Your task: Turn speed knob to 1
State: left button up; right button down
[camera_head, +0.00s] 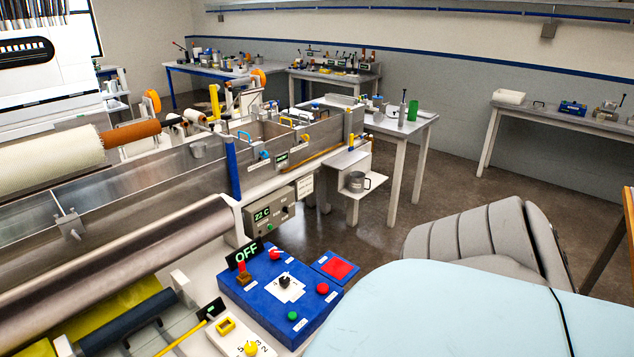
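A blue control box (262,308) stands at lower middle. A black knob (284,282) sits on its square white dial plate, and the marks there are too small to read surely. I cannot tell from labels which knob sets speed, nor read either pointer surely. Neither of my grippers is in view, and nothing touches either knob.
An OFF sign (245,255) stands behind the blue box, which also carries red buttons (322,288) and a green button (292,316). A metal roller (120,270) lies left. A grey padded shape (485,238) and a pale blue surface (450,310) fill the lower right.

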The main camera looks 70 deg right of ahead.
aim_at(284, 281)
jog(key=z, duration=1.75)
jog(key=i+l+u, duration=0.25)
jog(key=i, duration=0.2)
jog(key=i+l+u, duration=0.15)
jog(key=i+u, duration=0.15)
jog(key=i, duration=0.15)
